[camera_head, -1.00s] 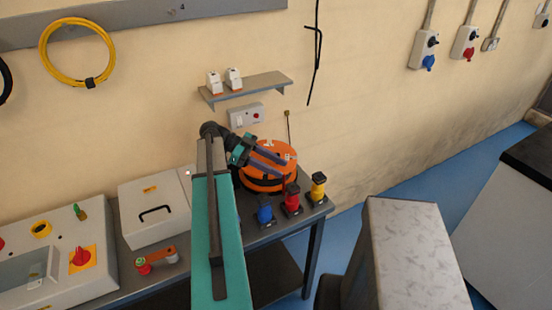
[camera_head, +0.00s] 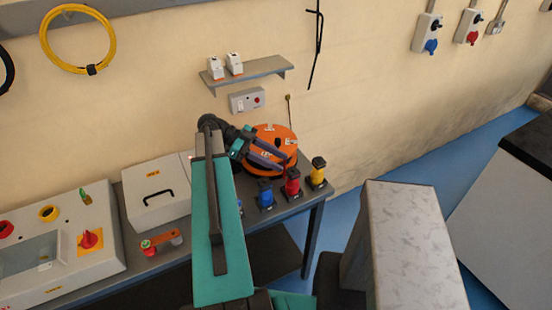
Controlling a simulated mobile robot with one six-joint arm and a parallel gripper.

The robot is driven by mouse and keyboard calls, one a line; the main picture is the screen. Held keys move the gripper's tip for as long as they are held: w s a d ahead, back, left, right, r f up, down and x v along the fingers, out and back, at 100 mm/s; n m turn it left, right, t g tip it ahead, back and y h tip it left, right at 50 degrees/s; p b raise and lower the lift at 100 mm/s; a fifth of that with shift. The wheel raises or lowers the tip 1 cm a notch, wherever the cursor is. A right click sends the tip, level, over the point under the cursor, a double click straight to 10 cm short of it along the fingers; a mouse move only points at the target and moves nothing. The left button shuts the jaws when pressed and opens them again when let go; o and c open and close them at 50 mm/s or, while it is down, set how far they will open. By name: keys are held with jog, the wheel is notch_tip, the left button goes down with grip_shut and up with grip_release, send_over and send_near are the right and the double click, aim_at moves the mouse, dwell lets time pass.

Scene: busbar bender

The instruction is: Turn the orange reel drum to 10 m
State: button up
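The orange reel drum (camera_head: 285,133) sits on the grey bench near its right end, against the wall. Small pale labels show on its top, too small to read. My gripper (camera_head: 283,164) reaches over the drum from the left, its dark fingers lying across the drum's near side and pointing right and down. The fingers hide part of the drum's top and front. I cannot tell whether they touch the drum or how far apart they are.
Blue (camera_head: 265,196), red (camera_head: 292,184) and yellow (camera_head: 318,174) connectors stand along the bench edge before the drum. A white box (camera_head: 153,196) and a control panel (camera_head: 60,250) are at left. A shelf (camera_head: 250,74) hangs above.

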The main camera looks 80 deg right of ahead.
jog(key=shift+d, duration=0.1)
jog(key=w+d+n+t+h+b, duration=0.2)
jog(key=d+n+h+b, duration=0.3)
jog(key=n, duration=0.4)
jog(key=w+d+n+t+h+b, duration=0.1)
jog(key=w+h+b, duration=0.6)
jog(key=b, duration=0.8)
jog(key=shift+w+n+t, duration=0.45)
jog(key=shift+n+t, duration=0.35)
jog(key=shift+t, duration=0.1)
jog(key=shift+s+d, duration=0.2)
